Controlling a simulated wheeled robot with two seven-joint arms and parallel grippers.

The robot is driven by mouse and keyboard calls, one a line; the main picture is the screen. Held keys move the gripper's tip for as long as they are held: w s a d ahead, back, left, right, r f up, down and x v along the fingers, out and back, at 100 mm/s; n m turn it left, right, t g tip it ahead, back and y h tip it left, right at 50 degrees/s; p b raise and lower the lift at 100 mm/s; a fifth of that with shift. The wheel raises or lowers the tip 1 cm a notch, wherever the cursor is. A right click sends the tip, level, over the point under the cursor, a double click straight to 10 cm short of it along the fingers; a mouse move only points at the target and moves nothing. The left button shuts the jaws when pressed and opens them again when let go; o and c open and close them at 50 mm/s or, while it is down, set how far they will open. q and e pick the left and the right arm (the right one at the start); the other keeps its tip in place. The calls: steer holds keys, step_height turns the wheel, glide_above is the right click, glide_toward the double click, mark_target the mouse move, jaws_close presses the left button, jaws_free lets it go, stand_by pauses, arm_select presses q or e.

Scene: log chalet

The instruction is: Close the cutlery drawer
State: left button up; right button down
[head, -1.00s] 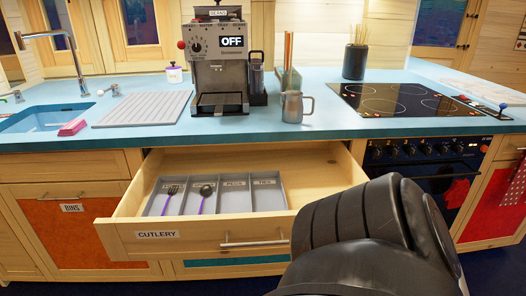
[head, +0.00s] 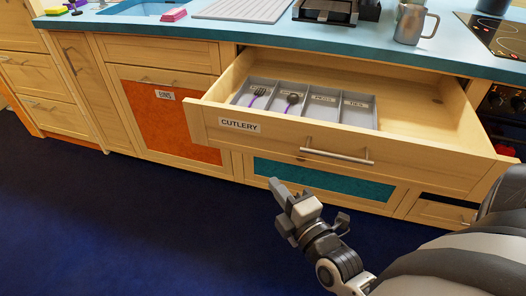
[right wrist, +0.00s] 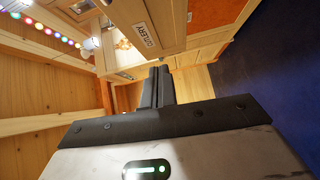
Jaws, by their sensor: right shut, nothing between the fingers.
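The cutlery drawer (head: 420,170) stands pulled out below the counter, its wooden front labelled CUTLERY with a metal bar handle (head: 337,157). A grey divided tray (head: 362,113) inside holds a fork (head: 258,95) and a spoon (head: 291,101) with purple handles. My right gripper (head: 279,190) is shut and empty, in front of and below the drawer front, apart from it in the head view. My left gripper is out of view.
A closed orange bins cabinet (head: 165,120) is left of the drawer, and a teal panel (head: 320,183) lies below it. A metal jug (head: 410,24) stands on the counter (head: 260,36). The dark blue floor (head: 120,220) is clear at left.

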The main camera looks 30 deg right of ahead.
steer(key=b, duration=0.3)
glide_toward(255, 137)
steer(key=w+a, duration=0.3)
steer(key=shift+w+d+f+b, duration=0.1)
steer(key=shift+w+d+b, duration=0.5)
steer(key=shift+w+d, duration=0.7)
steer(key=shift+d, duration=0.2)
steer(key=shift+w+d+n, duration=0.1)
steer(key=shift+d+n, duration=0.05)
steer(key=shift+n, duration=0.15)
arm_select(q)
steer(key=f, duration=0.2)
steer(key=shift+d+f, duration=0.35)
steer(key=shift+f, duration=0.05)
